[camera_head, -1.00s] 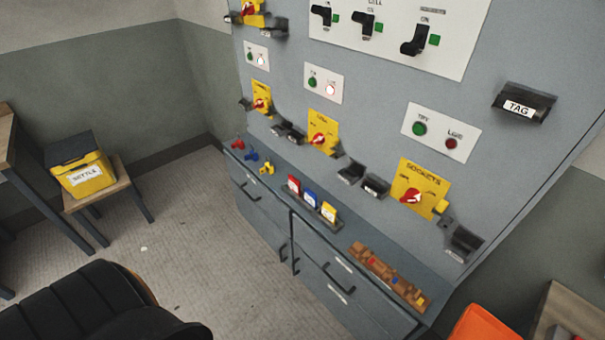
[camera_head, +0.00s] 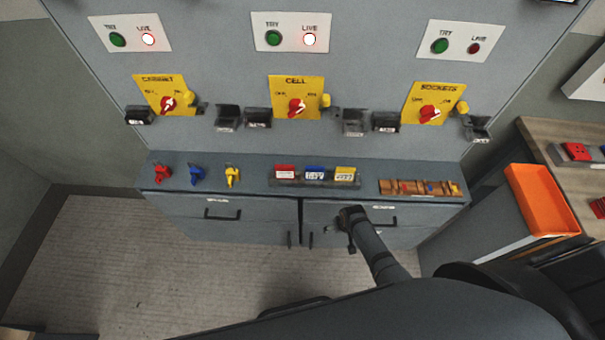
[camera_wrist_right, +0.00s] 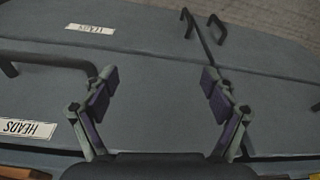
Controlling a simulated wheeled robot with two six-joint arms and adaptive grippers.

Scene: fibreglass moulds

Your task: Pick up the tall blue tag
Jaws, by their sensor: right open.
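The blue tag (camera_head: 315,172) stands in a dark rack on the grey cabinet's ledge, between a red tag (camera_head: 285,171) and a yellow tag (camera_head: 345,174). Its face is white with print. My right gripper (camera_head: 350,222) is in front of the drawers, nearer to me than the ledge and a little right of the blue tag. In the right wrist view my right gripper (camera_wrist_right: 160,82) is open and empty, its two fingers spread before the drawer fronts. The blue tag cannot be made out there. My left gripper is not in view.
Red (camera_head: 161,174), blue (camera_head: 197,175) and yellow (camera_head: 232,176) padlock-like pieces stand left on the ledge. A brown rack (camera_head: 420,188) lies to the right. Yellow switch panels (camera_head: 297,97) rise behind. An orange tray (camera_head: 541,199) sits at right.

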